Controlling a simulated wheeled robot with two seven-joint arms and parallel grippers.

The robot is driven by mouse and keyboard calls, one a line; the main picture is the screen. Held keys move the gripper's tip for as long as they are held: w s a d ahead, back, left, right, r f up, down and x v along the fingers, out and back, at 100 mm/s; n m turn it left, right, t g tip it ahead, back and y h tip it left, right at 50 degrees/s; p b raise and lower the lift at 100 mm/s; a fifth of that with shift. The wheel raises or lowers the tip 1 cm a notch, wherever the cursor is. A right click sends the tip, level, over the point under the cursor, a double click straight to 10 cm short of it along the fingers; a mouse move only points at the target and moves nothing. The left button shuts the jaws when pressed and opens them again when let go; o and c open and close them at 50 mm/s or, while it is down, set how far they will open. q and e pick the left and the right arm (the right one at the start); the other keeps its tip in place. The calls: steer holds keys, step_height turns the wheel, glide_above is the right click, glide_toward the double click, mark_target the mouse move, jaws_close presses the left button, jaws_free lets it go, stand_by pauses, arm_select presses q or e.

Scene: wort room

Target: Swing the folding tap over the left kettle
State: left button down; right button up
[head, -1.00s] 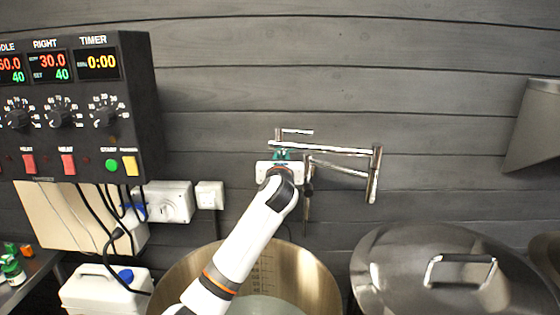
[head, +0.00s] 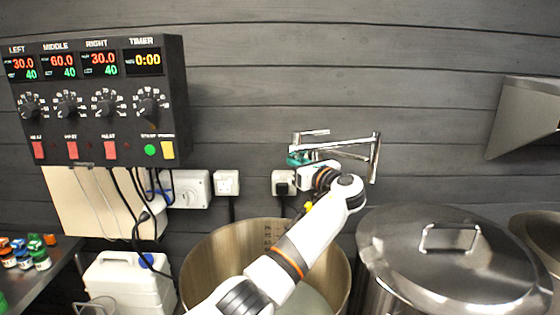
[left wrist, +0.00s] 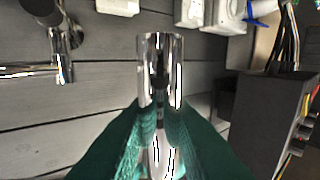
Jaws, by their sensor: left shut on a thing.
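The chrome folding tap (head: 374,160) stands out from the wall above the right rim of the open kettle in the head view. My left gripper (head: 299,158), with green fingers, is shut on the tap's upright spout end. In the left wrist view, the fingers lie on both sides of the chrome spout tube (left wrist: 159,65), and another tap joint (left wrist: 62,55) shows at upper left. The open steel kettle (head: 205,258), the leftmost kettle in view, stands below, partly hidden by my arm. My right gripper is out of view.
A lidded kettle (head: 395,250) stands to the right, with another kettle (head: 542,235) at the right edge. The control box (head: 100,125) hangs at upper left, cables below it. A white canister (head: 120,280) stands left of the open kettle. A metal hood (head: 525,115) juts out at right.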

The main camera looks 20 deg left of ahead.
arm_select(q)
steer(key=shift+s+d+g, duration=0.25)
steer(key=shift+d+g, duration=0.05)
steer(key=shift+d, duration=0.05)
steer(key=shift+s+d+n+g+y, duration=0.3)
steer(key=shift+s+n, duration=0.05)
steer(key=shift+n, duration=0.05)
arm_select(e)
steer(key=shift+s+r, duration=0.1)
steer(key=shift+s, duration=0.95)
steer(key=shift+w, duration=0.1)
arm_select(q)
steer(key=c, duration=1.3)
jaws_free()
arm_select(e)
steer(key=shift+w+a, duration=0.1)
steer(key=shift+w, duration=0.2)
arm_select(q)
steer(key=shift+d, duration=0.1)
